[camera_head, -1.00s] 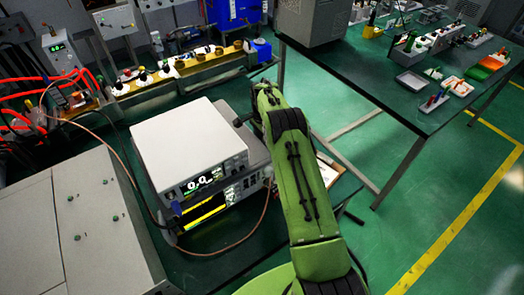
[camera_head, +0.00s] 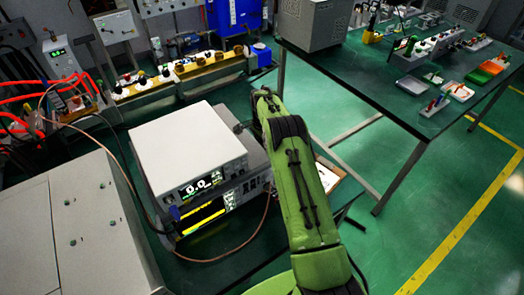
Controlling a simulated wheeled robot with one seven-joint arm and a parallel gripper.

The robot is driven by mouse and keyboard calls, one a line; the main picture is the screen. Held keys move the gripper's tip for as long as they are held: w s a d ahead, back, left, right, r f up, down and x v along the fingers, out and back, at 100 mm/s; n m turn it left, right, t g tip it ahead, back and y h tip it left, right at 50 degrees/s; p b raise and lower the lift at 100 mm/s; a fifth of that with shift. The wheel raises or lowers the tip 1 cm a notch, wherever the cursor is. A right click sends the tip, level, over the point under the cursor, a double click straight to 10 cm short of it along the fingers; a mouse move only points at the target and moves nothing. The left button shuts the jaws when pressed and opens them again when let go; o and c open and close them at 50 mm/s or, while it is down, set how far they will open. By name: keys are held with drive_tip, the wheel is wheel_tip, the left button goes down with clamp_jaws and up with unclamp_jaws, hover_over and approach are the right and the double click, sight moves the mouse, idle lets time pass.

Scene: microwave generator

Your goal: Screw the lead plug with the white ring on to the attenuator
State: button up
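My green arm (camera_head: 300,190) reaches up the middle of the view, past the right side of two stacked instruments. Its far end bends down out of sight, and my gripper cannot be made out. I cannot pick out the lead plug with the white ring or the attenuator; they are hidden or too small. A brown cable (camera_head: 225,256) loops from the right of the instrument front across the bench. A dark lead with a blue end (camera_head: 175,213) is at the lower instrument's left front.
The upper white instrument (camera_head: 190,145) has a lit display; the lower one has a yellow screen (camera_head: 200,222). A grey cabinet (camera_head: 85,225) stands at left. Yellow racks with fittings (camera_head: 180,72) line the back. A dark table (camera_head: 420,105) with trays stands at right, beyond open green floor.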

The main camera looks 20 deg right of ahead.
idle(0.6)
clamp_jaws()
drive_tip(key=shift+r+p, duration=1.6)
drive_tip(key=shift+r, duration=1.45)
